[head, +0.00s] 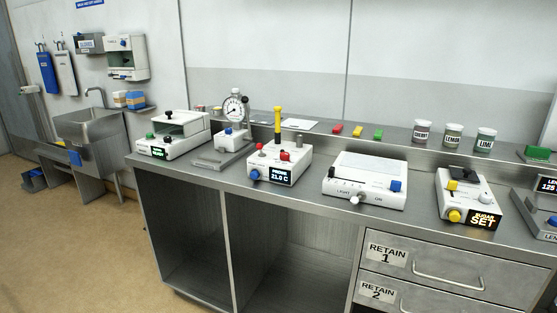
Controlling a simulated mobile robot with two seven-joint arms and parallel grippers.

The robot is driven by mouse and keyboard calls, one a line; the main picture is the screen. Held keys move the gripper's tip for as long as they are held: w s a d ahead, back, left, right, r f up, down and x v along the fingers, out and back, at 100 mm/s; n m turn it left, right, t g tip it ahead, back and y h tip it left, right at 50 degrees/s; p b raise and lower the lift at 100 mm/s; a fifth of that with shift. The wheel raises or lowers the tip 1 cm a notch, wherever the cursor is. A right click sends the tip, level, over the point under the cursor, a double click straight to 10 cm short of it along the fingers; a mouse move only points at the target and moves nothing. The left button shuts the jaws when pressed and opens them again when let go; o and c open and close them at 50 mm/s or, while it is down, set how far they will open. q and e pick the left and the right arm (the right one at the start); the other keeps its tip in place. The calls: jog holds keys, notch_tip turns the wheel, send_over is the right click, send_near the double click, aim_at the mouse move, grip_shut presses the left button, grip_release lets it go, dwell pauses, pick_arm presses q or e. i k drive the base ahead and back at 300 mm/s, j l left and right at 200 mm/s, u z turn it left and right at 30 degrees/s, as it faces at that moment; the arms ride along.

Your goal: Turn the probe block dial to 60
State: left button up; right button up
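The probe block (281,163) is a white box on the steel bench, left of the middle. Its dark display (280,176) reads "PROBE 21.0 C". A blue dial (254,174) is on its front face, left of the display. On its top are red knobs, a yellow-handled probe (278,122) standing upright, and a grey post. Which way the dial points is too small to tell. Neither of my grippers shows in the head view.
A light box (364,182) stands right of the probe block, and a gauge stand (233,130) stands to its left. A sugar device (468,199) is farther right. Labelled jars (453,135) stand on the back ledge. The bench's front edge is clear before the block.

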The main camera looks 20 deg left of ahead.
aim_at(284, 155)
jog(key=i+j+u, duration=0.15)
jog(key=i+u, duration=0.2)
jog(key=i+j+u, duration=0.1)
jog(key=i+u, duration=0.25)
jog(key=k, duration=0.1)
